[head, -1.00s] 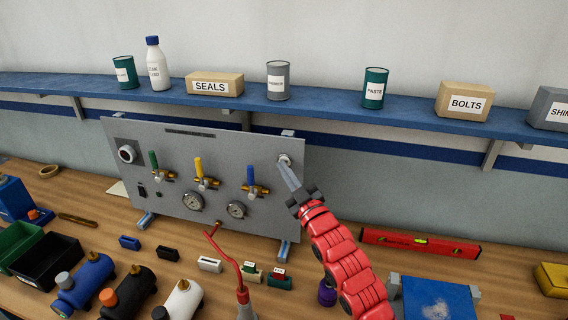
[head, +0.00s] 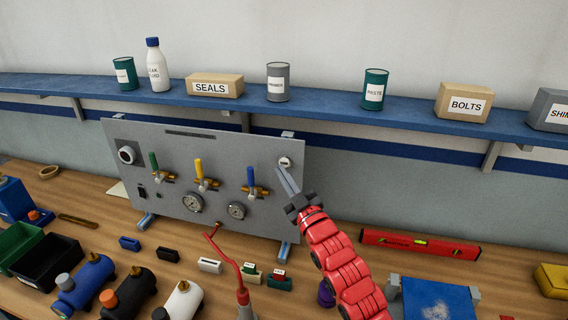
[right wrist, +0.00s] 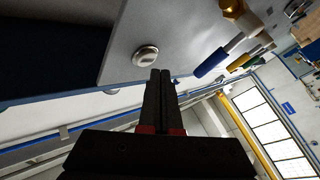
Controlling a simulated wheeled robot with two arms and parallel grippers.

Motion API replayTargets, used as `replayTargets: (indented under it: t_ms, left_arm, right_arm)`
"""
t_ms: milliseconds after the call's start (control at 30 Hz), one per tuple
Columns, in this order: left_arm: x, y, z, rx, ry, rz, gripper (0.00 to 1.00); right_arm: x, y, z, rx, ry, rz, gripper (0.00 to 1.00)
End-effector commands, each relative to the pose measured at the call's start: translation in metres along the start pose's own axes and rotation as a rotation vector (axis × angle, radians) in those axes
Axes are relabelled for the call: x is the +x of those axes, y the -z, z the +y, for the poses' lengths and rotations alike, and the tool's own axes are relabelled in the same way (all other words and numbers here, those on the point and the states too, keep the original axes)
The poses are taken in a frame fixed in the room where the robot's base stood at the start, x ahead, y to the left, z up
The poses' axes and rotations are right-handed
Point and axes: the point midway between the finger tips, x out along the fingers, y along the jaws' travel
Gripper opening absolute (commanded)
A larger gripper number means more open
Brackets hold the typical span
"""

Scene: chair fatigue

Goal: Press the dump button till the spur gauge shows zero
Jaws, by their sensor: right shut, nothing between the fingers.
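The grey panel (head: 225,160) stands upright on the bench. It carries a round, pale metal button (head: 285,161) at its upper right, which also shows in the right wrist view (right wrist: 145,55). Two round gauges (head: 193,202) (head: 236,210) sit low on the panel; their needles are too small to read, and I cannot tell which is the spur gauge. My right gripper (head: 283,171) is shut and empty. Its fingertips are just below the button and appear apart from it; in the right wrist view (right wrist: 161,72) they lie beside it. My left gripper is out of view.
Valves with green, yellow and blue levers (head: 251,178) project from the panel, left of my right gripper. A red hose (head: 228,255) rises to the panel's lower edge. A blue shelf (head: 320,112) with cans and boxes runs above. A red level (head: 420,244) lies at right.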

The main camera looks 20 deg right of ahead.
Motion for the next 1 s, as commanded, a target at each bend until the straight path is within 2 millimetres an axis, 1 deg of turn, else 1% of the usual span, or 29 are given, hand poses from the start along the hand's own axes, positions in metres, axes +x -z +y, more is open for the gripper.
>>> replayTargets:
  t_ms: [267,500,633,1000]
  left_arm:
    - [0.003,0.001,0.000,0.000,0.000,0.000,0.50]
    - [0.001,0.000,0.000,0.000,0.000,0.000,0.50]
    - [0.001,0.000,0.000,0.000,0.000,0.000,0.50]
    - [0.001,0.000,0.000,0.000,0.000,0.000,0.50]
  right_arm:
    - [-0.017,0.011,-0.012,0.002,0.001,0.000,0.00]
    - [-0.032,0.021,-0.024,0.001,0.001,-0.002,0.00]
    - [-0.035,0.025,-0.025,0.000,0.000,0.000,0.00]
    - [-0.035,0.025,-0.025,0.000,0.000,0.000,0.00]
